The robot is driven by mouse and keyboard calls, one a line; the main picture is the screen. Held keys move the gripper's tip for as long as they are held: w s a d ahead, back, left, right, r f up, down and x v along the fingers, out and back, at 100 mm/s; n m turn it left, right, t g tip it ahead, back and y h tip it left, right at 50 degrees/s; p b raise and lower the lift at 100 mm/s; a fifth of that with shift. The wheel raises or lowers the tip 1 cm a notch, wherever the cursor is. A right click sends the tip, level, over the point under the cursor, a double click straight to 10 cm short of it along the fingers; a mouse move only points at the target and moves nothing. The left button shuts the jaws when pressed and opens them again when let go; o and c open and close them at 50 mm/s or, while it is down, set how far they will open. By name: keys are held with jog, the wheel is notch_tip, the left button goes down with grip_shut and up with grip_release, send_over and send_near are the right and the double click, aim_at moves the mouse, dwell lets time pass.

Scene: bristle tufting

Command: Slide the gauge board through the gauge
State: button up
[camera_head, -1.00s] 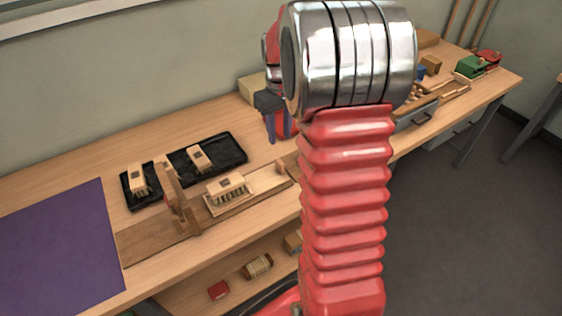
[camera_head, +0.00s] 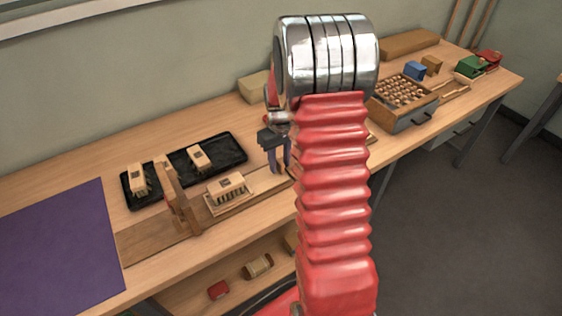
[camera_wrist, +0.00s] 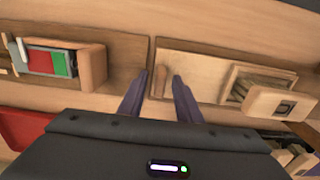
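The gauge board (camera_head: 262,181) lies on the wooden track (camera_head: 150,243), right of the gauge (camera_head: 176,202), an upright wooden arch. A bristled brush block (camera_head: 228,190) sits on the board; it also shows in the wrist view (camera_wrist: 282,103). My gripper (camera_head: 279,170) is low over the board's right end. In the wrist view my gripper (camera_wrist: 159,76) has its fingers apart, with a small wooden peg (camera_wrist: 159,82) at the end of the board (camera_wrist: 200,72) between them. The fingers do not look closed on the peg. In the head view, the peg is hard to make out.
A black tray (camera_head: 222,152) with two brush blocks lies behind the track. A purple mat (camera_head: 55,245) is at left. A box with many round pieces (camera_head: 403,95) stands at right. In the wrist view a block with red and green parts (camera_wrist: 65,62) lies left.

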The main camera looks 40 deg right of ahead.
jog(key=shift+f, duration=0.1)
jog(key=shift+c, duration=0.4)
grip_shut()
